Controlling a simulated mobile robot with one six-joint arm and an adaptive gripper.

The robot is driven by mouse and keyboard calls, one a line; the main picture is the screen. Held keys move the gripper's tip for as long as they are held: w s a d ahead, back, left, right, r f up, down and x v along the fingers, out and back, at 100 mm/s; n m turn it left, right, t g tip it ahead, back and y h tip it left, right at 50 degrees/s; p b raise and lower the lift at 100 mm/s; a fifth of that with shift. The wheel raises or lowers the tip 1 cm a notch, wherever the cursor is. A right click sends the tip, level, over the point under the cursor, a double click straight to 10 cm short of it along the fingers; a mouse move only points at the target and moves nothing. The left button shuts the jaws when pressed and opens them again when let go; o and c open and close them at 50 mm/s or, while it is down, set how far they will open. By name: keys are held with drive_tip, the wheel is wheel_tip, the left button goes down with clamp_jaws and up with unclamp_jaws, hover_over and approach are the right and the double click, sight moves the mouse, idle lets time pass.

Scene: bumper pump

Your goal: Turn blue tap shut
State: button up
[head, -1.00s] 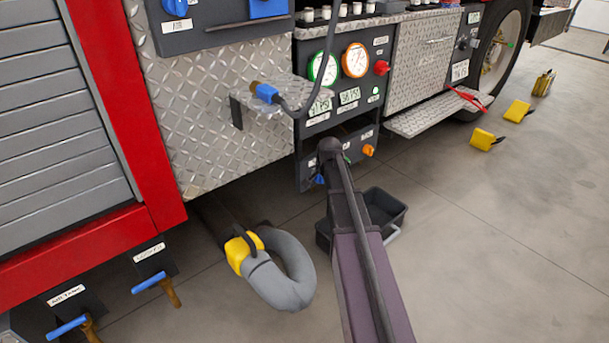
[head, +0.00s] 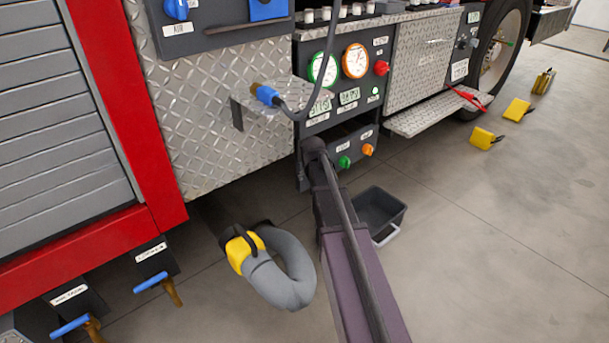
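The lower panel (head: 357,136) under the gauges carries a green tap (head: 344,162) and an orange tap (head: 368,150). The blue tap of this row, seen at its left end a second ago, is hidden now behind the dark end of my arm. My arm reaches up from the bottom edge to the left part of this panel. My gripper's fingers do not show, so I cannot tell whether they touch the tap.
A black bin (head: 381,209) stands on the floor right of my arm. A grey hose with a yellow collar (head: 240,250) curves at its left. Blue-handled levers (head: 149,283) hang at lower left. A cable with a blue plug (head: 267,95) rests on the metal shelf (head: 290,103).

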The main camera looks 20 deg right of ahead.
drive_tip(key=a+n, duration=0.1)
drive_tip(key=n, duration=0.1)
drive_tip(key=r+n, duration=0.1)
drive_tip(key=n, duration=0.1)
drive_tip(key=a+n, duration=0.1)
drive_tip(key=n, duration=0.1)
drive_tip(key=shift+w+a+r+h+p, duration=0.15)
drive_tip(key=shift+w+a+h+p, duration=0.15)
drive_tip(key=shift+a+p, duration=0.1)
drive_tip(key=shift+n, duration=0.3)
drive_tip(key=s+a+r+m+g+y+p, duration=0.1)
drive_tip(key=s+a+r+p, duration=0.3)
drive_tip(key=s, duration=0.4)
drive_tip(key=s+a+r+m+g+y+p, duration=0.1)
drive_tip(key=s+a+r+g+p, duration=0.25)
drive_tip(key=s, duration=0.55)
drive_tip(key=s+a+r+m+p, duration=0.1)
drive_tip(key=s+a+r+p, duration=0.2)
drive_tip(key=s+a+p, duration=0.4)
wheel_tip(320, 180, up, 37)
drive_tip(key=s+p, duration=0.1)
drive_tip(key=p, duration=3.4)
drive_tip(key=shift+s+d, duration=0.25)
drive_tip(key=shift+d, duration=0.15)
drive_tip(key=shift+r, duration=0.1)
